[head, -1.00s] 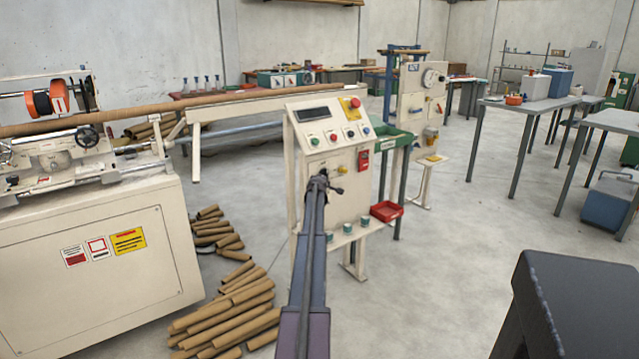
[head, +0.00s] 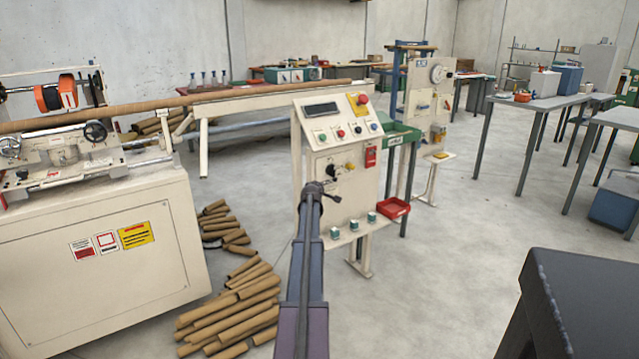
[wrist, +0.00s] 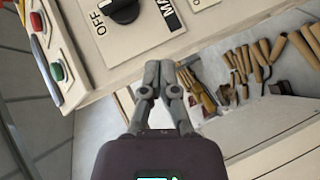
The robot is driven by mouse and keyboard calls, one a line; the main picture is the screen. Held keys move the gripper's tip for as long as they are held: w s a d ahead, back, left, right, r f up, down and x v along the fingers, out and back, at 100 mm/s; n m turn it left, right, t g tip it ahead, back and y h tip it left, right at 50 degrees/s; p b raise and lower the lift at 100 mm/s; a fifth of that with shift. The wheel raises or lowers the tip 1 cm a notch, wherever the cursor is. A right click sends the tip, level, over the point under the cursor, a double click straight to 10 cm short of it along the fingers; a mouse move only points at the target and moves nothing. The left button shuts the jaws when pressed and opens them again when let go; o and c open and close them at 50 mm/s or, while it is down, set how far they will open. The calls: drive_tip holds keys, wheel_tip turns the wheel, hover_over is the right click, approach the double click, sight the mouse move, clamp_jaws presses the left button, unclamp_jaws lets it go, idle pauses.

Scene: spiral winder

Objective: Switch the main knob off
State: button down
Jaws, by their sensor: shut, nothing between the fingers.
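The main knob (head: 331,171) is a black rotary knob on the sloped cream control panel (head: 318,149). In the wrist view the knob (wrist: 124,10) is cut by the top edge, beside the word OFF (wrist: 101,22) and a partly cropped dark label starting "MA" (wrist: 170,20). Which mark the knob points to I cannot tell. My gripper (head: 332,197) is just below and in front of the knob in the head view. In the wrist view my gripper (wrist: 168,66) is shut and empty, its fingertips near the panel's edge, apart from the knob.
Green and red push buttons (wrist: 56,71) line the panel nearby. A red emergency button (head: 362,99) sits at its upper corner. A red tray (head: 395,209) is beside the panel. Cardboard tubes (head: 235,310) lie on the floor between it and the winder (head: 95,255).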

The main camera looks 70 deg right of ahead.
drive_tip(key=shift+s+a, duration=0.15)
drive_tip(key=shift+a, duration=0.85)
